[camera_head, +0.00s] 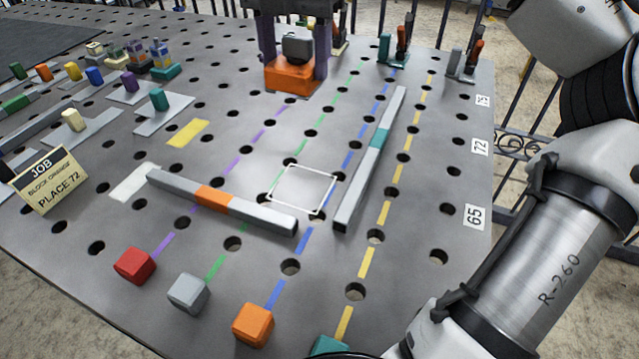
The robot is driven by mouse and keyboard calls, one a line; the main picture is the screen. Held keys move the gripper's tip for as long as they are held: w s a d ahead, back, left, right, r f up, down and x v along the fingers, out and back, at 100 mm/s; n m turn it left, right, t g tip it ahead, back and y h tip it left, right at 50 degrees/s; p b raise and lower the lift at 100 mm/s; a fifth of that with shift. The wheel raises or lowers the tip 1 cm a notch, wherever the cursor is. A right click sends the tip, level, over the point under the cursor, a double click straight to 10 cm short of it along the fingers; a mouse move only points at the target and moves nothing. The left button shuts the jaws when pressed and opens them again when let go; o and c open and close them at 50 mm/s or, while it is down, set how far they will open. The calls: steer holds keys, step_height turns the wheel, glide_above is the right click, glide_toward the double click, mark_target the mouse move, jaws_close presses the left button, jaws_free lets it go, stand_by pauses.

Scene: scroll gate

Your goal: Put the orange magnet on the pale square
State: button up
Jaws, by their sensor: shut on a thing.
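An orange block (253,325) sits near the front edge of the metal table, between a grey block (189,293) and a teal block (328,345). I cannot tell if it is the orange magnet. A small orange piece (43,72) stands at the far left, and a larger orange block (290,76) is at the purple-posted fixture. A white-outlined square (305,188) lies empty mid-table. A pale filled patch (128,185) lies to its left, at the end of a grey bar. My arm comes down the right side; its fingers and anything in them are outside the picture.
A grey bar with an orange band (213,199) and one with a teal band (379,137) flank the outlined square. A red block (135,265) is front left. Holes dot the table.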

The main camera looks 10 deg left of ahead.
step_height(320, 180, down, 20)
steer(key=shift+r, duration=0.1)
stand_by(0.5)
steer(key=shift+f, duration=0.2)
steer(key=o, duration=1.6)
steer(key=shift+o, duration=0.2)
step_height(320, 180, up, 12)
steer(key=shift+r, duration=0.2)
